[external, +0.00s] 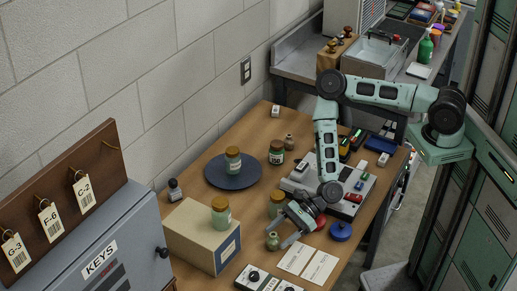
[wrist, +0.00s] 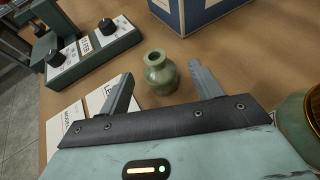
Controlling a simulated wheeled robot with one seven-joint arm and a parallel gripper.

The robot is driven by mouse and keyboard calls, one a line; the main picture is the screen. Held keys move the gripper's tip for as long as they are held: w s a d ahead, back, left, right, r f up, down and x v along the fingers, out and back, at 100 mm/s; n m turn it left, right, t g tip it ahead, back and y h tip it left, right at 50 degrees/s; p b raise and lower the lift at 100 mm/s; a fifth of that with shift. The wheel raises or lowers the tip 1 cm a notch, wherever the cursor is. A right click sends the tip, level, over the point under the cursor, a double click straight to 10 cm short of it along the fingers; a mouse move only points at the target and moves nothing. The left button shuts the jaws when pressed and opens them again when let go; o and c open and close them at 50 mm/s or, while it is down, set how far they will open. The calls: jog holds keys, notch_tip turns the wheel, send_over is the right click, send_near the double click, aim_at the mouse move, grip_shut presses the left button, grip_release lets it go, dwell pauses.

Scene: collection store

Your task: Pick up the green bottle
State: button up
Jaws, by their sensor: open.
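A small green bottle (external: 272,241) with a round body and narrow neck stands upright on the wooden table. In the wrist view the green bottle (wrist: 160,74) shows between and slightly beyond the tips of my fingers, with its open mouth visible. My gripper (external: 278,235) is low over the table, its fingers spread and pointing toward the bottle. In the wrist view my gripper (wrist: 161,84) is open and empty, with a finger on each side. I cannot tell whether either finger touches the bottle.
Another jar (external: 277,205) is close behind my gripper. White cards (external: 308,262) and a knobbed device (external: 262,280) lie in front. A blue round object (external: 340,231) lies right.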

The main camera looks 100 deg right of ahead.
aim_at(269, 241)
jog(key=shift+p+x, duration=0.3)
jog(key=shift+x, duration=2.05)
jog(key=shift+r, duration=0.1)
jog(key=c, duration=1.1)
jog(key=shift+c, duration=0.2)
